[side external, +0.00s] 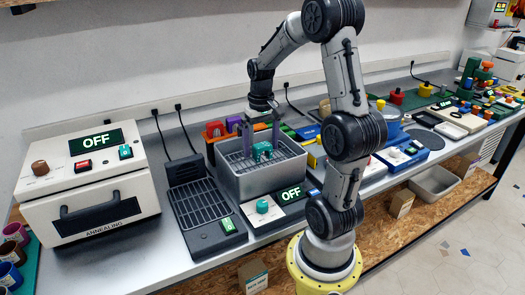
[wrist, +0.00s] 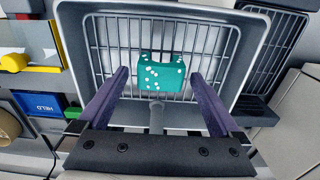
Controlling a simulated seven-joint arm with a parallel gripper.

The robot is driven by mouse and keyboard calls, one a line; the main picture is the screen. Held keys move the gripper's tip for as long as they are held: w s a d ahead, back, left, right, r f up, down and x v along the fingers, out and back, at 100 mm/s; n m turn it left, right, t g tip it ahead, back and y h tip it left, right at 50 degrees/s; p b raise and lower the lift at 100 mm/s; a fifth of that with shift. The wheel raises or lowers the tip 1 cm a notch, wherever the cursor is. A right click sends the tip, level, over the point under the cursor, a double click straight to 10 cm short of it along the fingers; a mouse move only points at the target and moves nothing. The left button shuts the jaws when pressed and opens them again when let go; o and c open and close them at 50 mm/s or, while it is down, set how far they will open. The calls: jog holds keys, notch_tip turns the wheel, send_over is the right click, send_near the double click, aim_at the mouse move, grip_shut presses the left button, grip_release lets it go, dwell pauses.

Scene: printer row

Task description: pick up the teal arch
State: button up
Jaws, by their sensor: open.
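The teal arch (wrist: 161,76) sits on the wire rack inside a grey metal basin (wrist: 238,20). White dots cover its faces. In the side external view the arch (side external: 262,149) shows low in the basin (side external: 262,182), partly behind my gripper. My gripper (wrist: 160,82) is open, with its two purple fingers apart. In the wrist view the fingers reach toward the arch, one to each side, and nothing is between their tips. In the side external view my gripper (side external: 260,150) points down into the basin. I cannot tell whether a finger touches the arch.
The basin walls stand close around my gripper. A white annealing box (side external: 88,185) reading OFF stands at left. A dark slatted unit (side external: 203,210) is beside the basin. A control panel (side external: 275,205) with a teal knob stands in front. Many coloured parts crowd the right bench.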

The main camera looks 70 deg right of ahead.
jog(key=shift+f, duration=0.45)
jog(key=shift+c, duration=0.2)
jog(key=c, duration=1.4)
jog(key=shift+r, duration=0.1)
